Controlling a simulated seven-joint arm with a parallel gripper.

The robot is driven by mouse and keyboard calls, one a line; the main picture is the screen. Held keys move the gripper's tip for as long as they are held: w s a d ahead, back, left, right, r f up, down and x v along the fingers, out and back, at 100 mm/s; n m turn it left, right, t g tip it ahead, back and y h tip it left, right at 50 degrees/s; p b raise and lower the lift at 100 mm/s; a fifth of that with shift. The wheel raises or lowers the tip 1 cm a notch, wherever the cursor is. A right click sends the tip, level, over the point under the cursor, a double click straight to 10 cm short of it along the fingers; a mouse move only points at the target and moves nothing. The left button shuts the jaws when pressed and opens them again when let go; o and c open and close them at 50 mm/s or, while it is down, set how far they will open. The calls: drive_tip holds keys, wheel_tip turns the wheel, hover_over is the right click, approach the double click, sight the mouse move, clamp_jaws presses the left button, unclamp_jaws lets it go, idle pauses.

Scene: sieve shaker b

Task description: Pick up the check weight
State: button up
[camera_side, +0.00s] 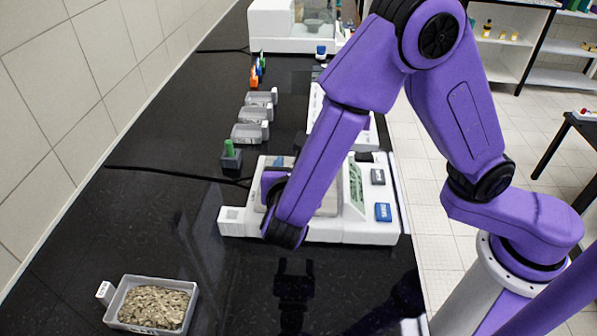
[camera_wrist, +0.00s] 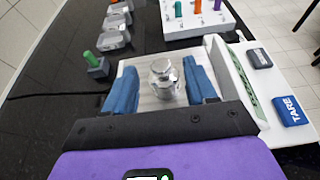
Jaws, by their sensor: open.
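The check weight (camera_wrist: 163,78) is a shiny silver cylinder with a knob on top. In the wrist view it stands upright on the metal pan (camera_wrist: 151,103) of a white balance (camera_side: 362,230). My gripper (camera_wrist: 163,80) is open, with one blue finger on each side of the weight. I cannot tell whether either finger touches it. In the side view my purple arm hides the weight and most of my gripper; a bit of blue finger (camera_side: 279,161) shows above the pan.
A grey tray of gravel (camera_side: 152,305) sits at the front left. A small dark block with a green peg (camera_side: 230,155) stands left of the balance, with several grey trays (camera_side: 250,133) behind it. The blue TARE button (camera_wrist: 289,111) is on the balance's right.

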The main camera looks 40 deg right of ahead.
drive_tip(key=shift+x, duration=2.7)
drive_tip(key=shift+c, duration=0.3)
clamp_jaws()
